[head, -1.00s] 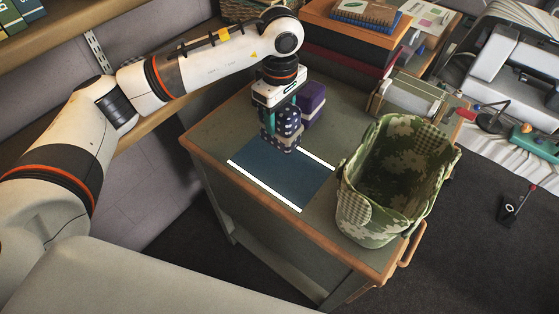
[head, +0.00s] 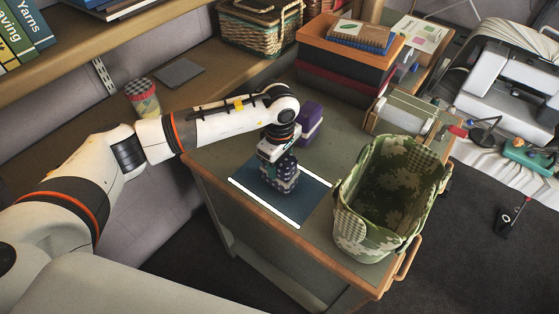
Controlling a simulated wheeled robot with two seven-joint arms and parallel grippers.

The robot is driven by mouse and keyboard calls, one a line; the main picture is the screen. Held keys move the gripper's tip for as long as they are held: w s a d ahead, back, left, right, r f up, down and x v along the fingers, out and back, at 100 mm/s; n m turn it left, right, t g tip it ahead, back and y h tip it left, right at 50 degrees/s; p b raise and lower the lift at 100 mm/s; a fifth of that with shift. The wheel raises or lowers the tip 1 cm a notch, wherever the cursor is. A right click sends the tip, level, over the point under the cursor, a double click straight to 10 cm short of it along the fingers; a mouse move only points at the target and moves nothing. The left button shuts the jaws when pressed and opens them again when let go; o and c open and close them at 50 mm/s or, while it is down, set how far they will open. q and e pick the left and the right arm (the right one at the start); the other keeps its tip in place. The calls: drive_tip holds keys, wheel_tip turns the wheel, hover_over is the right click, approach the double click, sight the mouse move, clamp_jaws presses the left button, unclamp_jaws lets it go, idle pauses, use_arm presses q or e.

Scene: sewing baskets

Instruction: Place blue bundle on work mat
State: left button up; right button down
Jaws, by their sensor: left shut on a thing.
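The blue bundle (head: 287,179), dark blue with white dots, is in my left gripper (head: 278,165), whose jaws are shut on it. The work mat (head: 304,204) is a dark blue rectangle with white strips along two opposite edges, lying on the grey-green table. The bundle is upright over the back left part of the mat, at or very near its surface; I cannot tell whether it touches. The gripper hides part of the bundle. My right gripper is not in view.
A green patterned fabric basket (head: 350,228) stands right of the mat, near the table's edge. Stacked boxes (head: 340,68) stand behind. The mat's front part is clear.

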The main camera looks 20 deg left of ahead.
use_arm(q)
drive_tip(key=shift+f, duration=0.15)
drive_tip(key=o, duration=1)
drive_tip(key=shift+r, duration=0.35)
wheel_tip(320, 180, up, 11)
drive_tip(key=b, duration=0.2)
drive_tip(key=shift+f+b, duration=0.15)
drive_tip(key=shift+b, duration=0.25)
drive_tip(key=shift+r, duration=0.5)
